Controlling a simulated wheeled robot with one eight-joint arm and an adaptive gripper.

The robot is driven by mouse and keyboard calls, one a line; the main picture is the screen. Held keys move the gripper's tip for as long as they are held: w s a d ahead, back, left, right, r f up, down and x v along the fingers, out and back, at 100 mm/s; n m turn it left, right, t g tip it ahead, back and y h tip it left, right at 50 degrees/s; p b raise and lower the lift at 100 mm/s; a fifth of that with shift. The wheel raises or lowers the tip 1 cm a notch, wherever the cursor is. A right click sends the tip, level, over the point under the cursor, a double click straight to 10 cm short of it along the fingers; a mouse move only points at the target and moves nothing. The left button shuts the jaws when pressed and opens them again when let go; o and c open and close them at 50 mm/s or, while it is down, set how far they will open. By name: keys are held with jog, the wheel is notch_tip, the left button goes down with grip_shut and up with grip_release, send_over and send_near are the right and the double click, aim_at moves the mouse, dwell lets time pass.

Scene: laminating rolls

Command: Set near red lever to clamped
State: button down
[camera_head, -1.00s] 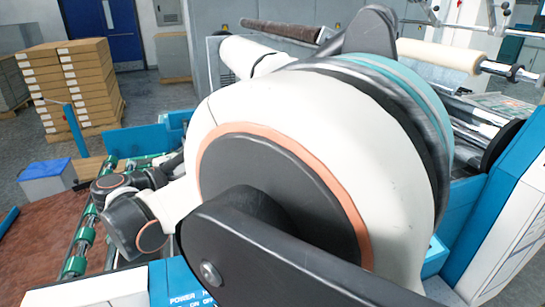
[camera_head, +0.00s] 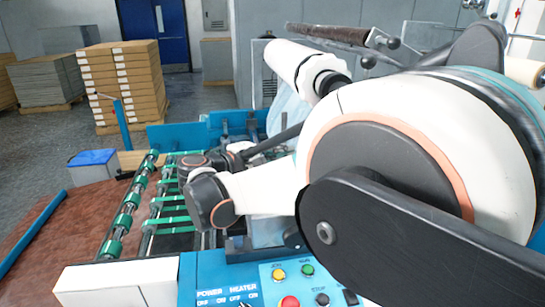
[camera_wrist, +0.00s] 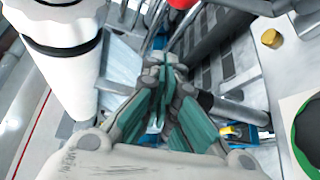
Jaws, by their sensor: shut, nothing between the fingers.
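A red rounded part (camera_wrist: 182,3) shows at the top edge of the wrist view, cut off by the frame. It may be the knob of the red lever; its position, clamped or not, cannot be told. My gripper (camera_wrist: 167,62) is in the middle of the wrist view, with its green-padded fingers together and nothing between them. It points into the machine, below the red part in the picture and apart from it. In the head view my arm covers much of the right side, and no red lever can be made out there.
A control panel (camera_head: 259,275) with a red button (camera_head: 290,302) is at the bottom. Green-banded rollers (camera_head: 122,218) run on the left. A white roll (camera_head: 303,66) stands behind my arm and also shows close by in the wrist view (camera_wrist: 62,75). Stacked boxes (camera_head: 124,85) are far back.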

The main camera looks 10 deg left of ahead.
jog(key=s+d, duration=0.1)
jog(key=s+d+b, duration=0.1)
jog(key=d, duration=0.1)
jog(key=shift+s+r, duration=0.2)
jog(key=shift+r, duration=0.1)
jog(key=shift+r, duration=0.1)
dwell(0.4)
